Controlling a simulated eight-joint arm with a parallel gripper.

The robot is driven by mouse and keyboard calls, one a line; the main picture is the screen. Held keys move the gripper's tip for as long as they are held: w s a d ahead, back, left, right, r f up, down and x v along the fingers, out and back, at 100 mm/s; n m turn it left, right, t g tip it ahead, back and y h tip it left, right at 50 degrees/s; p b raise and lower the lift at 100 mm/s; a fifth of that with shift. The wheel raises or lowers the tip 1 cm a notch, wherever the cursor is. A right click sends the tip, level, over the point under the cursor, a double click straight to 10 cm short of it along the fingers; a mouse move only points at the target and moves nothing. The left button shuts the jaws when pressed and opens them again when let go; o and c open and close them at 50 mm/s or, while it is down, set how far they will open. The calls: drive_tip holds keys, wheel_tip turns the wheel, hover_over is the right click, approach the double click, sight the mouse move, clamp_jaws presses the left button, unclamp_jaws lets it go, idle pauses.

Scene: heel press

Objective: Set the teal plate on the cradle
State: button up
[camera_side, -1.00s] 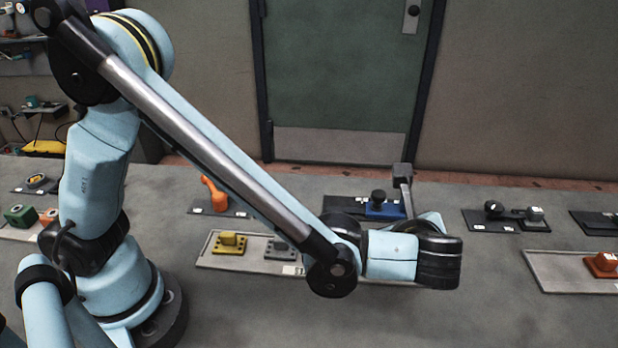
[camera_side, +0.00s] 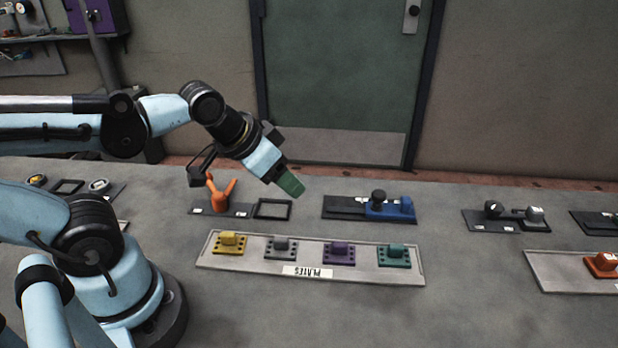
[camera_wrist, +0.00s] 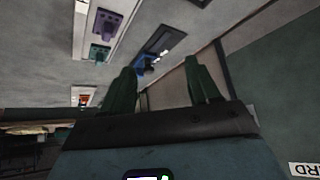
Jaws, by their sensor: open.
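The teal plate (camera_side: 396,256), with a raised grip block, sits at the right end of the grey tray (camera_side: 215,262). In the wrist view the teal plate (camera_wrist: 98,52) shows at upper left. My gripper (camera_side: 291,186), with green fingers, is in the air behind the tray, left of and above the plate. In the wrist view its two fingers (camera_wrist: 160,67) stand apart with nothing between them. I cannot tell which fixture is the cradle: an orange forked piece (camera_side: 221,198) stands at the back left, and a blue block with a black knob (camera_side: 387,207) is right of it.
The tray, labelled PLATES, also holds yellow (camera_side: 229,243), grey (camera_side: 281,248) and purple (camera_side: 339,253) plates. A black square frame (camera_side: 273,209) lies beside the orange piece. Another tray with an orange-red piece (camera_side: 603,264) is at far right. The front bench is clear.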

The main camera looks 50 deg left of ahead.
drive_tip(key=shift+s+a+n, duration=0.1)
drive_tip(key=shift+n, duration=0.2)
